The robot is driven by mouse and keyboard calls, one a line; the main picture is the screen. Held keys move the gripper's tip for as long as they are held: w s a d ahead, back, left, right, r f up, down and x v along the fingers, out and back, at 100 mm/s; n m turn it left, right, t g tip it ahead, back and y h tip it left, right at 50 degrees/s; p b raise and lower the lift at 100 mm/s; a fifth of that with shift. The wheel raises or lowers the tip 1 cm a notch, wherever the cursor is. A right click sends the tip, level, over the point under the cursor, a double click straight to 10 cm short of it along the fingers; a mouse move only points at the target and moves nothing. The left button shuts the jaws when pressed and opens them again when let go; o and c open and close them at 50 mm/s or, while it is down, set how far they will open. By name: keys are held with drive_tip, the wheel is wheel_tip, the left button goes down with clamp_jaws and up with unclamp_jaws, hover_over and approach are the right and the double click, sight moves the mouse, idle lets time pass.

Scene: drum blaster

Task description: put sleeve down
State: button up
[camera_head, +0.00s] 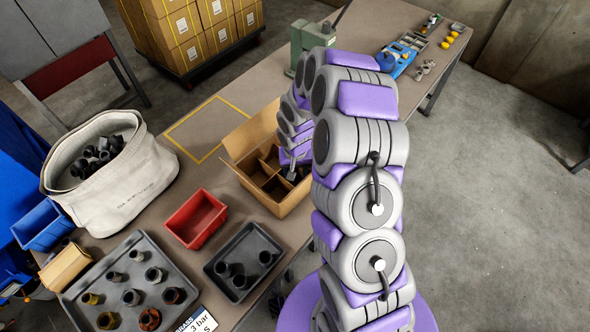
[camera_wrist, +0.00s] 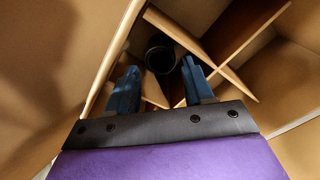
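The divided cardboard box (camera_head: 287,207) stands open on the table, left of my arm in the head view. My gripper (camera_head: 292,175) reaches down into it. In the wrist view my gripper's two blue fingers (camera_wrist: 160,66) are spread apart among the cardboard dividers (camera_wrist: 225,72). A dark round sleeve (camera_wrist: 160,55) sits in a compartment just beyond and between the fingertips. Gaps show on both sides of it, so the fingers do not seem to touch it. Its lower part is hidden in shadow. I cannot make out this sleeve in the head view.
Left of the box are a red bin (camera_head: 196,218), a small dark tray (camera_head: 243,262) with several sleeves, a larger grey tray (camera_head: 130,285) and a white fabric bag (camera_head: 125,185). A green machine (camera_head: 308,42) stands behind. The yellow-taped table area (camera_head: 205,128) is clear.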

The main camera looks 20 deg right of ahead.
wheel_tip(320, 180, up, 13)
drive_tip(key=p, duration=0.2)
drive_tip(key=s+r+n+g, duration=0.1)
drive_tip(key=s+r+n, duration=0.1)
drive_tip(key=s+r, duration=1.4)
drive_tip(key=s, duration=0.8)
drive_tip(key=s+r+g, duration=0.1)
drive_tip(key=s+r, duration=0.2)
drive_tip(key=s, duration=0.7)
